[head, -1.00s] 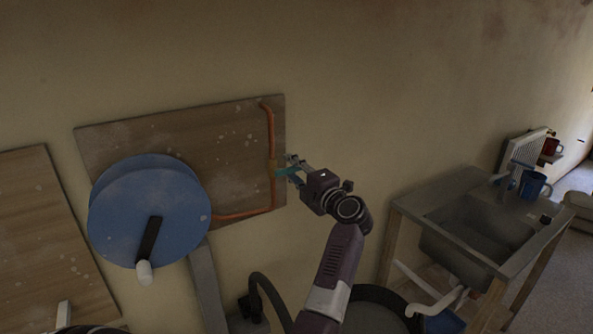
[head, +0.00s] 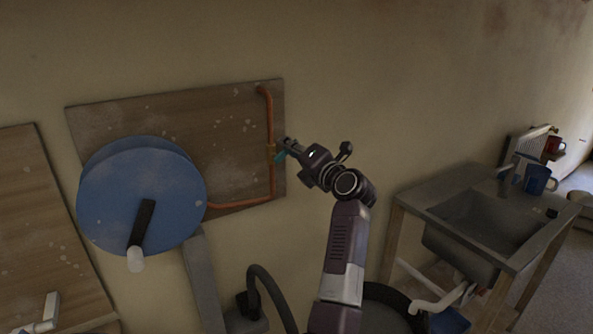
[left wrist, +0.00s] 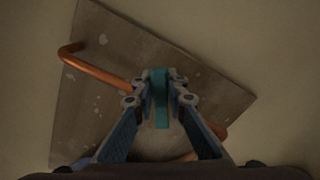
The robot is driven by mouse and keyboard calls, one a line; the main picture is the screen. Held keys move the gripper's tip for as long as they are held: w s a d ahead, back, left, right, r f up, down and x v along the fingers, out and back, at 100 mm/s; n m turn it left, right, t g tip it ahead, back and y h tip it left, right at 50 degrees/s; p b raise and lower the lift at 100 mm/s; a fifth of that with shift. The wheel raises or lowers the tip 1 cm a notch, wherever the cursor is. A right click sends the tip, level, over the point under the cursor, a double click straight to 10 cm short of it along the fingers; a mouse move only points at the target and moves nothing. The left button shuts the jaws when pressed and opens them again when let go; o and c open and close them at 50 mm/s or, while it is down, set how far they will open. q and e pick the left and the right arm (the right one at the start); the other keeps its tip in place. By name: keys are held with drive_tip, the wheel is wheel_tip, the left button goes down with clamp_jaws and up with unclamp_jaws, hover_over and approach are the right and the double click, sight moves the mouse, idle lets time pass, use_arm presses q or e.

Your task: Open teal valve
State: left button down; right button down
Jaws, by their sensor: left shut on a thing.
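The teal valve (head: 280,157) sits on an orange copper pipe (head: 271,120) that runs along the right side of a wooden board (head: 225,120) on the wall. In the head view its handle points right and a little down from the brass body. My left gripper (head: 287,150) is at the handle, shut on it. In the left wrist view the teal handle (left wrist: 160,98) stands between the two fingers (left wrist: 159,100). The gripper partly hides the handle in the head view. My right gripper is not in view.
A large blue hand wheel (head: 140,200) with a crank stands in front of the board's left part. A sink bench (head: 440,192) stands at the right, with a blue mug (head: 538,180) on it. The wall right of the board is clear.

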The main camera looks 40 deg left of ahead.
use_arm(q)
drive_tip(key=shift+s+r+n, duration=0.15)
drive_tip(key=shift+s+n, duration=0.05)
drive_tip(key=shift+n, duration=0.6)
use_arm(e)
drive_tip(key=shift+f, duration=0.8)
